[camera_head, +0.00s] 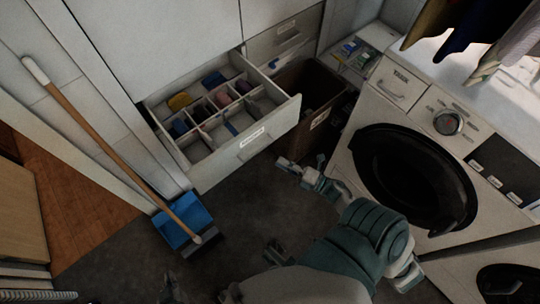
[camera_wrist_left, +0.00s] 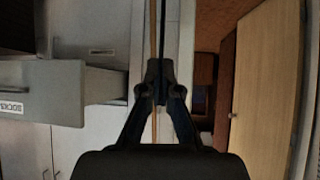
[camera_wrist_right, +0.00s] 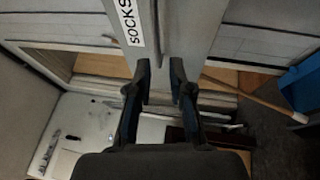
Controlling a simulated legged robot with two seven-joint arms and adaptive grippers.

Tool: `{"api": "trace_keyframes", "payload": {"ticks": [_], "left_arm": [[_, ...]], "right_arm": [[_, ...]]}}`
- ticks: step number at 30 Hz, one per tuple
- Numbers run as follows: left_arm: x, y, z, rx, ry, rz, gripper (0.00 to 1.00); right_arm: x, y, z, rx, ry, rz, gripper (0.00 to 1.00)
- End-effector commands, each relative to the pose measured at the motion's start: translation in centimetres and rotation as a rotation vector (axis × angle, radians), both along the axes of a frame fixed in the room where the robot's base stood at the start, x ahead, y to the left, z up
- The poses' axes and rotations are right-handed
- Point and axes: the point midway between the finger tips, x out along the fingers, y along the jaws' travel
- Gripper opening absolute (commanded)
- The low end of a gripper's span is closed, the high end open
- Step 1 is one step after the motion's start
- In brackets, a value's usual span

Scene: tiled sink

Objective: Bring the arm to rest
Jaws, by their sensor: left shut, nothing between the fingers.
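My right arm (camera_head: 365,240) reaches up from the bottom of the head view, with my right gripper (camera_head: 287,164) in front of the open drawer (camera_head: 245,155). In the right wrist view the right gripper (camera_wrist_right: 160,75) has its fingers apart. The drawer front with a SOCKS label (camera_wrist_right: 131,18) stands beyond the fingertips; I see no clear contact. My left gripper (camera_wrist_left: 160,82) is shut and empty in the left wrist view, with a broom handle and white cabinet fronts behind it.
The open drawer holds folded cloth items in compartments. A washing machine (camera_head: 420,160) stands at the right and a brown bin (camera_head: 312,90) beside the drawer. Dark floor (camera_head: 240,215) is clear below the drawer.

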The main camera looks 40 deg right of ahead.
Motion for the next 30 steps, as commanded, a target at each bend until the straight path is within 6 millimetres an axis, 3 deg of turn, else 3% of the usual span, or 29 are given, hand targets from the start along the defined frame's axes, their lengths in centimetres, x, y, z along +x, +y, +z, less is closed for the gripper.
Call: {"api": "trace_keyframes", "payload": {"ticks": [7, 25, 28, 30], "left_arm": [[0.0, 0.0, 0.0, 0.000, 0.001, 0.000, 0.00], [0.0, 0.0, 0.0, 0.000, 0.001, 0.000, 0.00], [0.0, 0.1, -0.9, 0.008, 0.027, 0.001, 0.00], [-0.3, 0.2, -2.5, 0.020, 0.072, 0.000, 0.00]], "right_arm": [[-2.0, -0.7, -0.5, 0.001, 0.003, -0.001, 0.21], [-2.0, -0.7, -0.5, 0.005, 0.004, -0.002, 0.21], [-1.4, -1.1, -0.9, 0.063, 0.049, -0.045, 0.21], [-0.7, -1.5, -2.2, 0.165, 0.133, -0.117, 0.21]]}}
